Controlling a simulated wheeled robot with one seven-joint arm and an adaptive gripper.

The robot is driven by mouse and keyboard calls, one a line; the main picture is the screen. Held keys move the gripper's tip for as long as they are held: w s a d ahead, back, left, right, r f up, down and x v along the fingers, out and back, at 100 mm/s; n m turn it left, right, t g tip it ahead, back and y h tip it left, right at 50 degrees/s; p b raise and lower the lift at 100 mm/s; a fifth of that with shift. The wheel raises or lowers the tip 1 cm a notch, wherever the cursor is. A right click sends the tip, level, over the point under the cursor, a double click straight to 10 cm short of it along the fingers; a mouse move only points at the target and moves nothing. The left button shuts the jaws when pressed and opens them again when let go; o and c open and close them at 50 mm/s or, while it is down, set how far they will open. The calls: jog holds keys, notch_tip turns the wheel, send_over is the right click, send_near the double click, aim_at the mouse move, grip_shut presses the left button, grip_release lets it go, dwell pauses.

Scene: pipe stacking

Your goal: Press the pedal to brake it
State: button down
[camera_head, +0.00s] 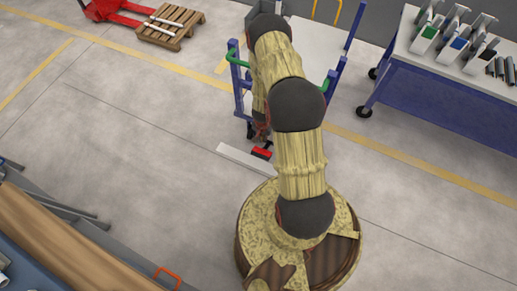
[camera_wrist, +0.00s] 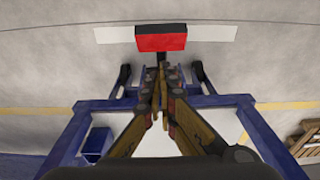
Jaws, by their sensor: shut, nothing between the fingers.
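The red pedal (camera_head: 262,153) sits low at the near end of the blue cart, beside a white strip on the floor. In the wrist view the pedal (camera_wrist: 161,42) is a red block with a dark edge, at the top centre. My gripper (camera_wrist: 161,72) is shut and empty, its fingertips pointing toward the pedal just below it in the picture. In the head view my gripper (camera_head: 262,134) hangs just above the pedal, partly hidden by my arm. I cannot tell whether the fingertips touch the pedal.
The blue cart (camera_head: 240,85) with green handles stands around my arm; its frame (camera_wrist: 75,135) flanks my gripper. A white floor strip (camera_head: 245,159) lies by the pedal. A blue workbench (camera_head: 440,110) is at right, a wooden pallet (camera_head: 170,27) at back left.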

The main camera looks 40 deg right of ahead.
jog(key=shift+w+d+r+h, duration=0.15)
jog(key=shift+d+h, duration=0.25)
jog(key=shift+d, duration=0.4)
jog(key=b, duration=0.3)
send_over(265, 150)
jog(key=d, duration=0.1)
jog(key=f, duration=1)
jog(key=shift+w+d+f, duration=0.2)
jog(key=shift+w+f, duration=0.05)
jog(key=shift+w, duration=0.05)
jog(key=shift+s+a+f+b, duration=0.25)
jog(key=shift+a+f+b, duration=0.25)
jog(key=shift+a+f, duration=0.3)
jog(key=shift+s+a+f, duration=0.15)
jog(key=shift+a+f, duration=0.1)
jog(key=shift+f, duration=0.3)
jog(key=shift+f, duration=0.1)
